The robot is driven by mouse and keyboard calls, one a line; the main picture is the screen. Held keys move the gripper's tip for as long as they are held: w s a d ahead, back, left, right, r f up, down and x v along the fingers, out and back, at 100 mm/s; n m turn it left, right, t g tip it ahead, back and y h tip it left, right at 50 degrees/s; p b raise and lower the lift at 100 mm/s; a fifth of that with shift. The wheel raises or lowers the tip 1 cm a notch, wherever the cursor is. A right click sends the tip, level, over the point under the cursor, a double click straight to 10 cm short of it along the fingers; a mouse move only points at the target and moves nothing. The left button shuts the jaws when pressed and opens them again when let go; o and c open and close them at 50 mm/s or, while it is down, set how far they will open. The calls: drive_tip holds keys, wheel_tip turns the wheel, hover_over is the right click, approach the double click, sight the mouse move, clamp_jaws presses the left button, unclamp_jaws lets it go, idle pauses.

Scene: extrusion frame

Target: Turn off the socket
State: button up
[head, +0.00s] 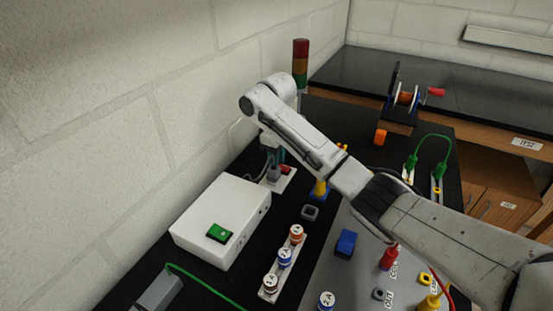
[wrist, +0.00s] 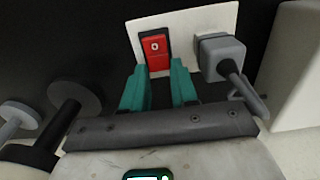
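The socket is a white plate (wrist: 190,22) with a red rocker switch (wrist: 154,46) in a dark surround. The switch shows a white round mark. A grey plug (wrist: 221,57) with a thick cable sits in the socket, right of the switch in the wrist view. In the head view the plate (head: 285,184) lies on the black bench, partly behind my gripper (head: 268,150). In the wrist view my gripper (wrist: 159,76) has two teal fingers apart with nothing between them. Their tips are close to the switch's near edge; I cannot tell whether they touch it.
A white box (head: 205,238) with a green switch (head: 219,233) stands near the socket by the wall. Labelled knobs (head: 285,257), a blue block (head: 346,243) and a grey panel (head: 318,263) lie nearer.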

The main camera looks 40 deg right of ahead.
clamp_jaws()
drive_tip(key=shift+s+r+t+p, duration=0.1)
drive_tip(key=shift+r+t+p, duration=0.25)
drive_tip(key=shift+p, duration=0.65)
drive_tip(key=shift+s+f+t+y+p, duration=0.15)
drive_tip(key=shift+t+y+p, duration=0.15)
drive_tip(key=shift+t+p, duration=0.2)
drive_tip(key=shift+o, duration=1)
unclamp_jaws()
drive_tip(key=shift+f, duration=0.1)
